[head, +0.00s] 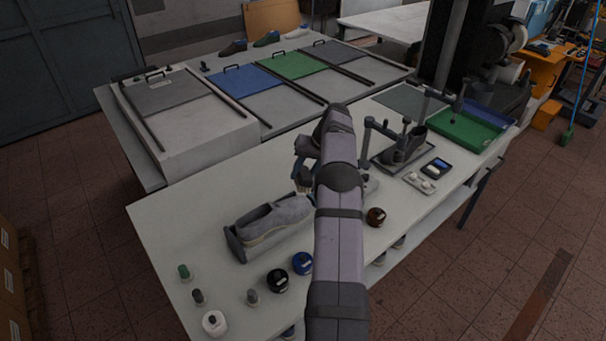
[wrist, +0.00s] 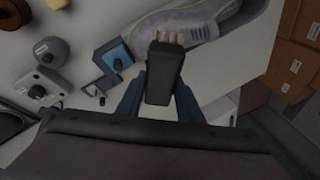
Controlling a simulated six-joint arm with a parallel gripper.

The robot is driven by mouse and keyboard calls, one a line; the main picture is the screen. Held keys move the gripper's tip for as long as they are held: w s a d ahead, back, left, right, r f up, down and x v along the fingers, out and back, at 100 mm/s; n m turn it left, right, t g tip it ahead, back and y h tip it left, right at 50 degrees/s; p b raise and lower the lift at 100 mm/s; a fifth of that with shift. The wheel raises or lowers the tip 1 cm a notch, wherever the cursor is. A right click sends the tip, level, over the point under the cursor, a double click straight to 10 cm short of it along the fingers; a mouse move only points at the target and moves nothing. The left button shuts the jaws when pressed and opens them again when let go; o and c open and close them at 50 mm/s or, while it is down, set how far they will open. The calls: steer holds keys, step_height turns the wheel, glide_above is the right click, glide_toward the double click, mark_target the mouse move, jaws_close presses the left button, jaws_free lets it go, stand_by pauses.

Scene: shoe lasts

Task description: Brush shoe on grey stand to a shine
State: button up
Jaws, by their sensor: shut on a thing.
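The grey shoe (head: 277,220) sits in the grey stand (head: 236,247) near the middle of the table in the head view. The shoe also shows at the top of the wrist view (wrist: 196,22). My gripper (wrist: 158,98) is shut on a dark-handled brush (wrist: 163,75) with pale bristles. The bristle end overlaps the shoe's edge in the wrist view; I cannot tell whether it touches.
A black-lidded jar (head: 277,281), a blue-lidded jar (head: 302,263) and a brown jar (head: 376,217) stand near the front edge. A white pot (head: 214,322) and small daubers are at the front left. Another stand with a dark shoe (head: 405,147) is behind right.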

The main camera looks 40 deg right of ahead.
stand_by(0.4)
steer(key=shift+w+a+r+n+b, duration=0.1)
steer(key=shift+a+r+n+b, duration=0.25)
steer(key=shift+a+b, duration=0.3)
steer(key=s+a+n+h+b, duration=0.1)
steer(key=s+a+n+b, duration=0.4)
steer(key=s+a, duration=0.5)
steer(key=a+n, duration=0.1)
steer(key=a, duration=0.2)
steer(key=shift+a+f+t+h, duration=0.3)
steer(key=shift+f+h, duration=0.05)
steer(key=shift+h, duration=0.05)
steer(key=shift+f, duration=0.1)
